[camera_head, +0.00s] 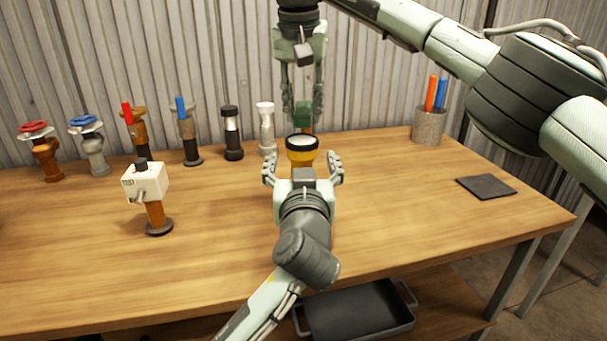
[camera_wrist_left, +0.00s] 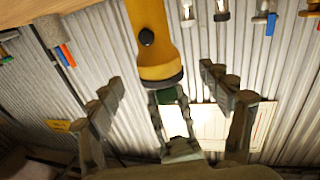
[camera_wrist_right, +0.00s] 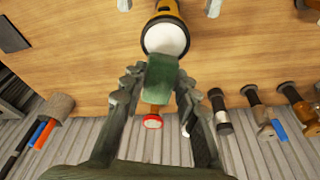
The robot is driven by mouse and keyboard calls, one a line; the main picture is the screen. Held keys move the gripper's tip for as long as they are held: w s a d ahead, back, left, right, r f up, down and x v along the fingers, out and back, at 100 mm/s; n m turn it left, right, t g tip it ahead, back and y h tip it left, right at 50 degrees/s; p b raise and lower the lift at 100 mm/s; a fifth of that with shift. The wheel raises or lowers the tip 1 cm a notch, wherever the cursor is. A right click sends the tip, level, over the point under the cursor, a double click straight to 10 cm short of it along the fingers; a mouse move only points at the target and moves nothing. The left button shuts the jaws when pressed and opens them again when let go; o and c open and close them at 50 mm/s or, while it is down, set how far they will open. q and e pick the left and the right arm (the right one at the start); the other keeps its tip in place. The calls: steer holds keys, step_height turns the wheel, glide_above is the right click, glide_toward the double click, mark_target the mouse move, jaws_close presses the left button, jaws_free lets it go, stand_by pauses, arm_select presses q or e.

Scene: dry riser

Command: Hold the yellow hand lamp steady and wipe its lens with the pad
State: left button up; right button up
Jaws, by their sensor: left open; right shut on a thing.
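The yellow hand lamp (camera_head: 302,157) stands upright on the table, its pale round lens facing up inside a black rim. It also shows in the left wrist view (camera_wrist_left: 150,40). My left gripper (camera_head: 302,170) is open, with its fingers to either side of the lamp and apart from it. My right gripper (camera_head: 303,95) points down from above and is shut on the green pad (camera_wrist_right: 160,75). The pad is just over the lens (camera_wrist_right: 165,37) and covers one edge of it in the right wrist view; I cannot tell whether they touch.
Several valves and fittings stand along the back left, with a white test box (camera_head: 146,182) on a stand in front. A cup of markers (camera_head: 429,126) and a dark mat (camera_head: 486,187) are on the right. A red-topped fitting (camera_wrist_right: 152,122) stands behind the lamp.

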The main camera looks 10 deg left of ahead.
arm_select(q)
steer(key=shift+w+a, duration=0.2)
steer(key=shift+w, duration=1.1)
steer(key=shift+w+a, duration=0.2)
steer(key=shift+w, duration=1.05)
steer(key=shift+c, duration=0.6)
steer(key=c, duration=1.4)
